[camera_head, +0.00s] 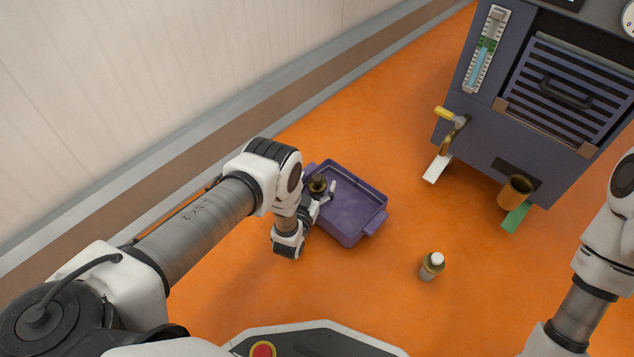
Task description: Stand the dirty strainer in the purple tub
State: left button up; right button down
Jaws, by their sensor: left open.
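The purple tub (352,218) sits on the orange floor near the middle of the view. A small dark, brassy cylinder (318,183), which looks like the dirty strainer, stands roughly upright at the tub's far left corner. My left gripper (328,190) is open right beside it, above the tub's left side. The gripper and wrist hide part of the tub's left wall. Whether the fingers still touch the cylinder, and whether its base rests on the tub floor, I cannot tell. My right arm comes in at the right edge; its gripper is out of view.
A brass cylinder with a white top (431,266) stands on the floor right of the tub. A dark machine (545,110) with a yellow-handled valve (449,117) is at upper right. Floor between tub and machine is clear.

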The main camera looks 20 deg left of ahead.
pick_arm(q)
jog(key=s+a+g+p, duration=0.1)
jog(key=s+g+p, duration=0.65)
jog(key=s, duration=1.35)
jog(key=s+r+g+b, duration=0.1)
jog(key=s+r+g, duration=0.2)
jog(key=s+g, duration=0.2)
jog(key=s+r+g+b, duration=0.1)
jog(key=s+r+g, duration=0.3)
jog(key=s, duration=0.7)
jog(key=shift+s+d+r+g+h, duration=0.3)
jog(key=shift+s+g, duration=0.1)
jog(key=shift+g, duration=0.35)
